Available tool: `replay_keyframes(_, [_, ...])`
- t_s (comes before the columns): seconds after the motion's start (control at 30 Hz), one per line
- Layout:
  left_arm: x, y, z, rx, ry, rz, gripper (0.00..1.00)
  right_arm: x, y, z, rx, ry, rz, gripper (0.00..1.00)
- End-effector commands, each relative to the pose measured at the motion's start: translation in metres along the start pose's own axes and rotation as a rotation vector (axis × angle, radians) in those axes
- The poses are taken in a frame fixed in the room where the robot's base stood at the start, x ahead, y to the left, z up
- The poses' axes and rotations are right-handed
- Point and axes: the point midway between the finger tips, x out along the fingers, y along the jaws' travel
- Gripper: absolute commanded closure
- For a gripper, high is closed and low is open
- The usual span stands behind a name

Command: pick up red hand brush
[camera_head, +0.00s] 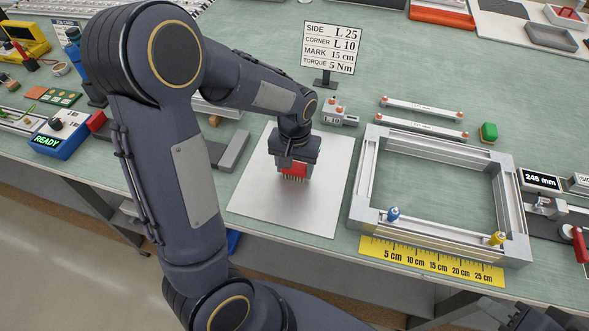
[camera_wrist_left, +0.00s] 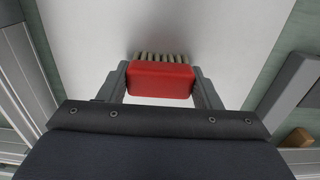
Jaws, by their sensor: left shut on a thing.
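The red hand brush (camera_head: 294,170) is at the white plate, with its pale bristles pointing down. My left gripper (camera_head: 293,163) is above it, shut on its red body. In the left wrist view the red brush (camera_wrist_left: 160,80) sits between the two grey fingers of the left gripper (camera_wrist_left: 162,88). Its bristles face the plate; I cannot tell whether they touch it. A dark part of my right gripper (camera_head: 530,319) shows at the bottom right edge, mostly cut off, and its jaws cannot be made out.
The white plate (camera_head: 255,205) is otherwise bare. A metal frame (camera_head: 365,190) with a yellow ruler (camera_head: 430,262) stands to the right. A sign (camera_head: 332,48) stands behind. A grey bar (camera_head: 232,152) lies left of the plate. A blue READY box (camera_head: 62,133) is far left.

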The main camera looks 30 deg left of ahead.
Motion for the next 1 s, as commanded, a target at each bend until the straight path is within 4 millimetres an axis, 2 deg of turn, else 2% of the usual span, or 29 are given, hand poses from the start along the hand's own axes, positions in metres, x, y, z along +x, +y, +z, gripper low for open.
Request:
replay_keyframes(0.07, [0.000,0.000,0.000,0.000,0.000,0.000,0.65,0.000,0.000,0.000,0.000,0.000,0.000,0.64])
replay_keyframes(0.37, [-0.003,0.000,0.000,0.000,0.001,0.000,0.65,0.000,0.000,0.000,0.000,0.000,0.000,0.64])
replay_keyframes(0.53, [-0.016,0.001,-0.001,0.000,0.004,0.001,0.65,-0.001,0.000,-0.001,0.000,0.000,0.000,0.64])
replay_keyframes(0.63, [-0.032,0.000,-0.001,0.000,0.006,0.003,0.65,-0.002,-0.001,-0.001,0.000,0.000,0.000,0.64])
replay_keyframes(0.77, [-0.056,0.019,0.010,0.007,0.007,0.004,0.65,-0.001,0.000,0.000,0.000,0.000,0.000,0.64])
replay_keyframes(0.93, [-0.096,0.049,0.027,0.008,0.007,0.004,0.65,0.000,0.000,0.000,0.000,0.000,0.000,0.64])
replay_keyframes(1.0, [-0.101,0.066,0.037,0.010,0.004,0.002,0.65,0.003,0.002,0.002,0.000,0.000,0.000,0.64])
